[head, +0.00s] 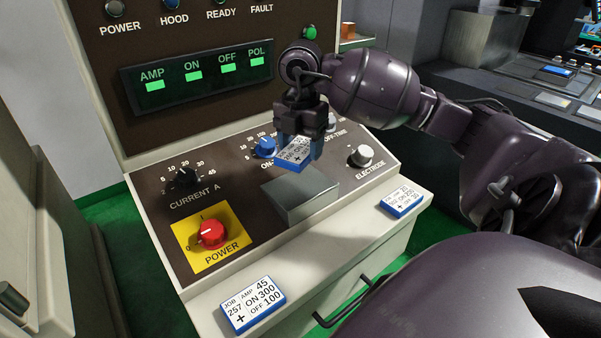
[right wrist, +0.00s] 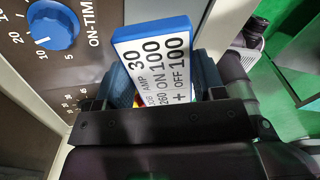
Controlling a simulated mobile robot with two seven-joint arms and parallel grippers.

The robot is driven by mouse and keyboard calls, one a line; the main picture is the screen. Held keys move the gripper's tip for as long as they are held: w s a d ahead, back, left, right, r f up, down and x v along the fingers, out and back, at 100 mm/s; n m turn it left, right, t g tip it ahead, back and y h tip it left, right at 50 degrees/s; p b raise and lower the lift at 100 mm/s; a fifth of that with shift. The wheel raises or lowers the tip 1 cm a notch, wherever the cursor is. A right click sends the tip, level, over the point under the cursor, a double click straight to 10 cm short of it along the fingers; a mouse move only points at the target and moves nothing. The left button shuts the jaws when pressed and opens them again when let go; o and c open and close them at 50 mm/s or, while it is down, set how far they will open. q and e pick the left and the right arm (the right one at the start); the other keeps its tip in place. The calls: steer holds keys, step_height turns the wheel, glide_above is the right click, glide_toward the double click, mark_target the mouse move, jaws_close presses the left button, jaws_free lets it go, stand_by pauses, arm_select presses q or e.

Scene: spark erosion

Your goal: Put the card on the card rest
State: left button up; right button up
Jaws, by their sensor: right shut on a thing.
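My right gripper (head: 301,146) is shut on a blue-edged white card (head: 291,156) above the sloping control panel. In the right wrist view the card (right wrist: 155,62) sticks out from between the fingers and reads AMP 30, ON 100, OFF 100. The card rest seems to be the grey metal block (head: 300,196) on the panel, just below and in front of the held card. Its top is bare. The card looks apart from the block. My left gripper is not in view.
Two other cards lie on the pale ledge: one at the front (head: 253,305) and one at the right (head: 402,201).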

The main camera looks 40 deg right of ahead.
mark_target(301, 183)
step_height(301, 183, down, 3)
steer(key=shift+f, duration=0.15)
step_height(301, 183, down, 4)
steer(key=shift+f, duration=0.1)
steer(key=shift+f, duration=0.1)
steer(key=o, duration=0.7)
